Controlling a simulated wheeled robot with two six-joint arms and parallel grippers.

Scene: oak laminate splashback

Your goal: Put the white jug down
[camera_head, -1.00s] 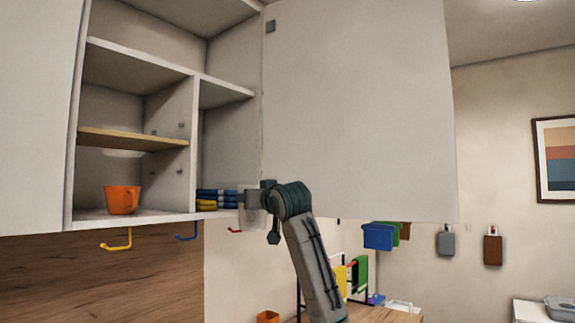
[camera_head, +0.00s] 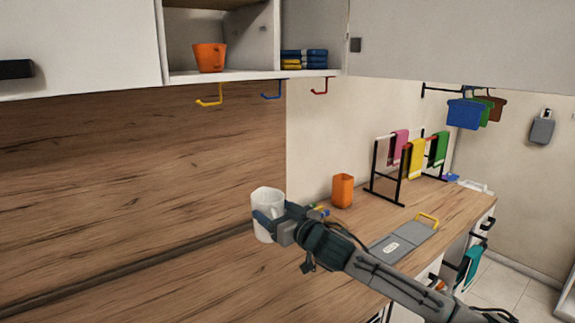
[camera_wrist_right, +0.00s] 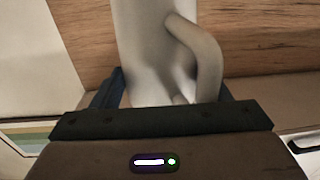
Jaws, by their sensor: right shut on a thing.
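The white jug (camera_head: 268,198) is upright in front of the wooden splashback in the head view. My right gripper (camera_head: 270,222) is shut on it from the right side. In the right wrist view the jug (camera_wrist_right: 150,50) fills the upper middle, with its handle (camera_wrist_right: 205,55) on the right, and the gripper (camera_wrist_right: 165,100) closes around its lower part. I cannot tell whether the jug's base touches the worktop (camera_head: 300,265) or hangs above it. My left gripper is not in view.
An orange cup (camera_head: 343,190) stands on the worktop behind and to the right. A towel rack (camera_head: 400,170) stands farther right. A grey board with a yellow handle (camera_head: 405,240) lies near the front edge. An orange mug (camera_head: 209,57) sits in the open cupboard above, with hooks below it.

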